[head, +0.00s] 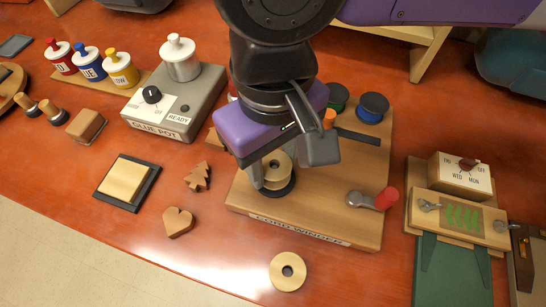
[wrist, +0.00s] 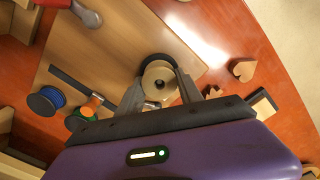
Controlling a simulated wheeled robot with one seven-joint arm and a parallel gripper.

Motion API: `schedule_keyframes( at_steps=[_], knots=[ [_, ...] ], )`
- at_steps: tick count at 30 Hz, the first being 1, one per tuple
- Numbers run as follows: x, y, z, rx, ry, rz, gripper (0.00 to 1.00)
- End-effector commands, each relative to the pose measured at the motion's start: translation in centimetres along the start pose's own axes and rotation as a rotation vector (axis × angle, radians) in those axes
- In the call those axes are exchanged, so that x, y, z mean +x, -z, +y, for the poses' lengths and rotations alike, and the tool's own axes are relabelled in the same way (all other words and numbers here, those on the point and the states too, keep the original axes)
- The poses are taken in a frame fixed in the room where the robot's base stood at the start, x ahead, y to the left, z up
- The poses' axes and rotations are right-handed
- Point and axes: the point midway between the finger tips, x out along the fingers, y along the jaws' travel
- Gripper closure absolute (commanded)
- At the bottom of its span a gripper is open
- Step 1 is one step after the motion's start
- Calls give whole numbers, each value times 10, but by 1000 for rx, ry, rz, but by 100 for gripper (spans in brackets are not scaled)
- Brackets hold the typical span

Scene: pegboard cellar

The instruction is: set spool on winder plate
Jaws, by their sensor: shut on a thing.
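A pale wooden spool (head: 274,170) is held upright between the fingers of my gripper (head: 272,163). In the wrist view the spool (wrist: 160,76) shows from above, its centre hole visible, with a finger of my gripper (wrist: 161,90) on each side. The dark round winder plate (head: 283,190) lies right under the spool on the wooden cord winder board (head: 250,207). Its dark rim (wrist: 153,57) shows past the spool's far edge in the wrist view. I cannot tell whether the spool touches the plate. My gripper and wrist hide part of the board.
A loose pale disc with a hole (head: 288,271) lies in front of the board. The winder's red-handled crank (head: 385,198) is at the right, cord spools (head: 372,107) at the back. A glue pot (head: 180,100) stands left; a heart (head: 178,221) and tree cutout (head: 198,177) lie nearby.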

Motion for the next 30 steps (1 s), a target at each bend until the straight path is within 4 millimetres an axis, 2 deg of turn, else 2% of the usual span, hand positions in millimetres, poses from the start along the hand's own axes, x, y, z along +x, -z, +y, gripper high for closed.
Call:
schedule_keyframes(
  at_steps=[7, 8, 11, 17, 18, 21, 30],
  knots=[
    [0, 0, 0, 0, 0, 0, 95],
    [0, 0, 0, 0, 0, 0, 51],
    [0, 0, 0, 0, 0, 0, 32],
    [0, 0, 0, 0, 0, 0, 32],
    [0, 0, 0, 0, 0, 0, 30],
    [0, 0, 0, 0, 0, 0, 14],
    [-1, 0, 0, 0, 0, 0, 14]
  ],
)
